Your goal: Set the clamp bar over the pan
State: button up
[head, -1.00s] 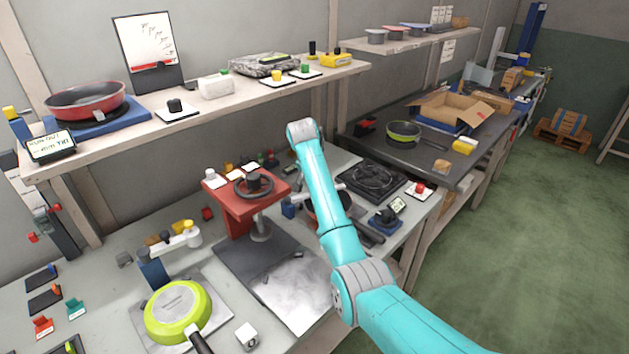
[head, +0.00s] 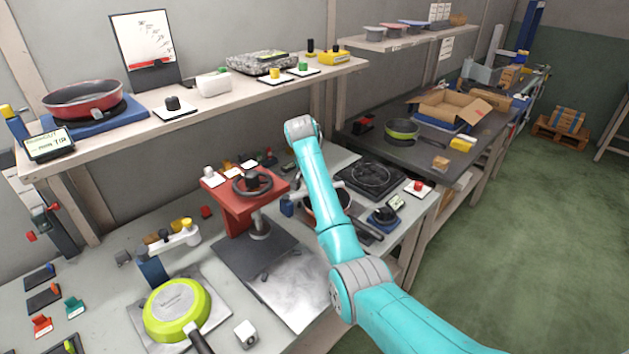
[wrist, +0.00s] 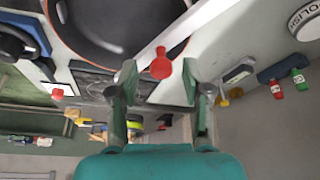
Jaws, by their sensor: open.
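A white bar (wrist: 190,32) with a red knob (wrist: 160,66) crosses the edge of a dark pan (wrist: 95,28) with an orange rim in the wrist view. It looks like the clamp bar; I cannot tell whether it touches the pan. My gripper (wrist: 160,92) is open, its fingers either side of the knob's near end, with nothing held. In the head view my arm hides the gripper and most of this pan (head: 314,207). A second white bar (head: 172,240) with a yellow knob stands by a blue post, behind an upturned green pan (head: 176,308).
A red press (head: 232,205) with a handwheel stands left of my arm. A black burner (head: 372,179) lies to its right. A shelf with a red pan (head: 84,100) runs above the bench. A blue block (wrist: 270,76) with red and green pieces is right of the gripper.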

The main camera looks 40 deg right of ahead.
jog(key=v, duration=1.2)
jog(key=shift+s+f, duration=0.1)
